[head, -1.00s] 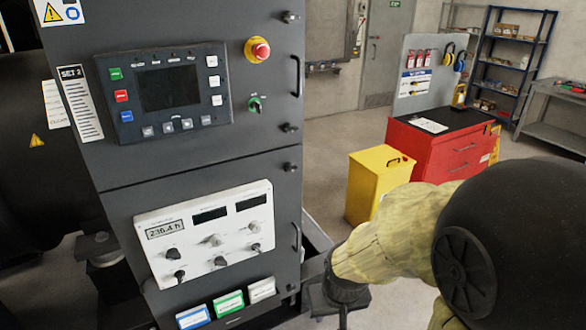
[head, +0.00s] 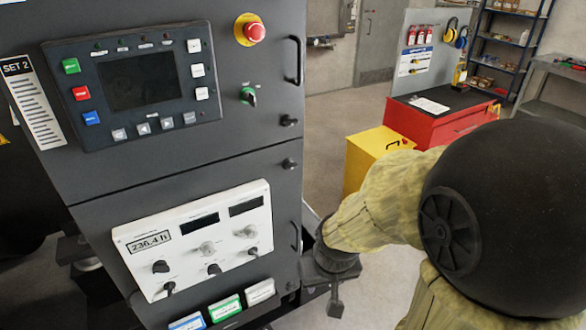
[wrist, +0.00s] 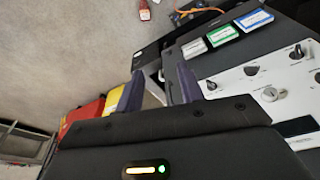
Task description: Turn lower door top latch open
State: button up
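The lower door (head: 100,222) of the dark cabinet carries a white instrument panel (head: 190,205). Its top latch (head: 290,164) is a small black knob at the door's upper right corner, just below the seam with the upper door. Whether it is turned is too small to tell. My gripper (head: 335,303) is low, to the right of the cabinet edge and well below the latch, apart from it; its fingers barely show there. In the wrist view its two dark fingers (wrist: 157,88) stand apart with nothing gripped. I cannot make out the latch in the wrist view.
The upper door has a control screen (head: 140,80), a red emergency stop (head: 250,30), a handle (head: 294,60) and another latch (head: 289,121). A lower door handle (head: 295,236) is close to my arm. A yellow bin (head: 372,155) and red cabinet (head: 440,122) stand behind it.

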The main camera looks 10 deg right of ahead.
jog(key=o, duration=0.4)
jog(key=shift+w+f, duration=0.1)
jog(key=shift+w, duration=0.05)
jog(key=shift+c, duration=0.2)
jog(key=shift+o, duration=0.4)
jog(key=w+d+t+b, duration=0.4)
jog(key=w, duration=0.2)
jog(key=shift+w+d+f+h, duration=0.15)
jog(key=shift+w+f+h, duration=0.15)
jog(key=shift+w+h, duration=0.1)
jog(key=w+d+r+n+t+y+b, duration=0.1)
jog(key=w+r+n+t+y+b, duration=0.2)
jog(key=w+r+t+y+b, duration=0.3)
jog(key=shift+r+n+t+b, duration=0.3)
jog(key=shift+r+t+b, duration=1)
jog(key=shift+t, duration=1)
